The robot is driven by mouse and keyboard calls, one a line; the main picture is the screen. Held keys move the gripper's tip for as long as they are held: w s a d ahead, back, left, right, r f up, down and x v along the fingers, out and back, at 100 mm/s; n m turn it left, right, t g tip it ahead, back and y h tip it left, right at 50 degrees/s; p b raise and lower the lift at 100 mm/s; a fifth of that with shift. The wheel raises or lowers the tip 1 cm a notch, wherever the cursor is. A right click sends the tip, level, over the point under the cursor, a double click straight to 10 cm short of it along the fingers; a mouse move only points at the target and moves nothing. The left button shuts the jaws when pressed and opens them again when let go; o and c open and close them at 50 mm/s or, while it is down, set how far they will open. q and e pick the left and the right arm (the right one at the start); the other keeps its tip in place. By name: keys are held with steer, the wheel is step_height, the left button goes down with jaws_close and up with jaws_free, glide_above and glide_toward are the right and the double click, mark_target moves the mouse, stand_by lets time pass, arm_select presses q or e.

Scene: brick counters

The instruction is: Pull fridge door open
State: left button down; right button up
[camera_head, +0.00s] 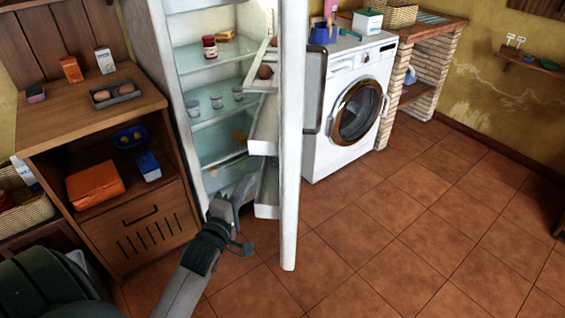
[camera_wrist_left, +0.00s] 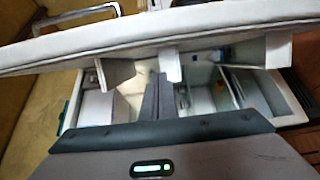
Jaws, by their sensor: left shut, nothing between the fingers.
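The fridge (camera_head: 160,62) stands at the upper middle left, and its shelves show with jars and other food on them. The white fridge door (camera_head: 290,150) stands open, seen nearly edge-on, with its inner shelves (camera_head: 266,130) facing left and its handle (camera_head: 314,92) on the right side. My left gripper (camera_head: 242,186) is shut and empty, in front of the fridge's lower opening and left of the door's lower edge. In the left wrist view the door (camera_wrist_left: 150,45) crosses the picture, with its handle (camera_wrist_left: 75,14) at the upper left. My right gripper is not in view.
A wooden cabinet (camera_head: 150,98) with an egg tray and boxes stands left of the fridge. A washing machine (camera_head: 350,110) stands right of and behind the door. A brick counter (camera_head: 425,30) is farther right. The tiled floor (camera_head: 420,230) at the right is clear.

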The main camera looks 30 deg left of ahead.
arm_select(q)
steer(key=shift+s+r, duration=0.1)
steer(key=shift+s, duration=0.05)
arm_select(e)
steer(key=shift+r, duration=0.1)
arm_select(q)
steer(key=w+d+p, duration=0.1)
steer(key=w, duration=1)
steer(key=shift+w+d, duration=0.3)
steer(key=shift+d, duration=0.05)
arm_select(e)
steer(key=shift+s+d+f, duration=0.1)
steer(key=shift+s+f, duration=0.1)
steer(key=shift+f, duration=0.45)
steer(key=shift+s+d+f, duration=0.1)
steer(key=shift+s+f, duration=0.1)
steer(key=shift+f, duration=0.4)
arm_select(q)
steer(key=shift+d, duration=0.1)
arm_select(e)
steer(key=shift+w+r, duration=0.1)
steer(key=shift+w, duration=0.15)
